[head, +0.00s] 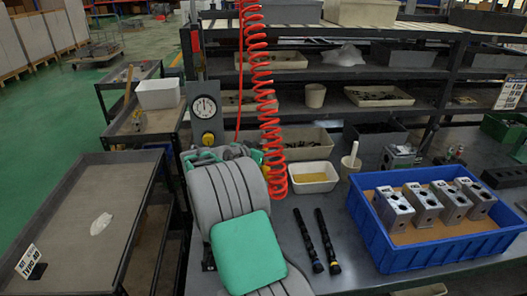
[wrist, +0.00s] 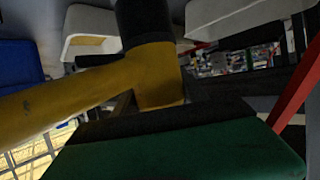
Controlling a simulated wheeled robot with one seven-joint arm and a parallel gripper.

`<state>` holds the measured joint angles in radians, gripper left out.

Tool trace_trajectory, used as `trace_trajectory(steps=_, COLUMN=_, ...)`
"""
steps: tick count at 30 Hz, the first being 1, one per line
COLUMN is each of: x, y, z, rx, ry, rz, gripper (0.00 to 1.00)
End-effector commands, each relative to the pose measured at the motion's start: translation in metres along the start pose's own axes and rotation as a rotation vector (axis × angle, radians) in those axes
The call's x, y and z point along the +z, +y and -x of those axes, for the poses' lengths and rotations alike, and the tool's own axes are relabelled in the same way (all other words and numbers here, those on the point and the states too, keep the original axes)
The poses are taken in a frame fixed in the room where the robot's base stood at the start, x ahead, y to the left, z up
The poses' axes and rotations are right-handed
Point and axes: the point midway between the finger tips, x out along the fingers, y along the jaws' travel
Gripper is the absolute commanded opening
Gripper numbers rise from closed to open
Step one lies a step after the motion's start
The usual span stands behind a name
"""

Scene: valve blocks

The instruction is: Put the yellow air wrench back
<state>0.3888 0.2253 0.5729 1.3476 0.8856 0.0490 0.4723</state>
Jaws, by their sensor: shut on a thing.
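The yellow air wrench (wrist: 150,75) fills the middle of the wrist view, with a yellow body running left and a black upper part (wrist: 143,20). My gripper (wrist: 165,118) is shut on it; its dark and green parts cover the wrench's lower end. In the head view my grey and green arm hides the gripper and nearly all of the wrench. A red coiled hose (head: 265,95) hangs from above and ends behind my arm.
A blue crate (head: 390,262) with metal valve blocks (head: 425,203) stands on the bench at right. Two black rods (head: 318,240) lie beside my arm. A cream tray (head: 313,178) and a dial on a post (head: 205,107) stand behind. A grey cart (head: 85,205) is at left.

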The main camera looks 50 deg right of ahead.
Motion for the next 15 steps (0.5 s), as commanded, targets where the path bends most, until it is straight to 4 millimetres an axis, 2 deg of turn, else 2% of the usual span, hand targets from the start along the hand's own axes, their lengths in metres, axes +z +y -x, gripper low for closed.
trace_trajectory(steps=15, x=0.0060, y=-0.0007, z=-0.0035, rx=-0.002, ry=0.007, rz=-0.005, gripper=0.00)
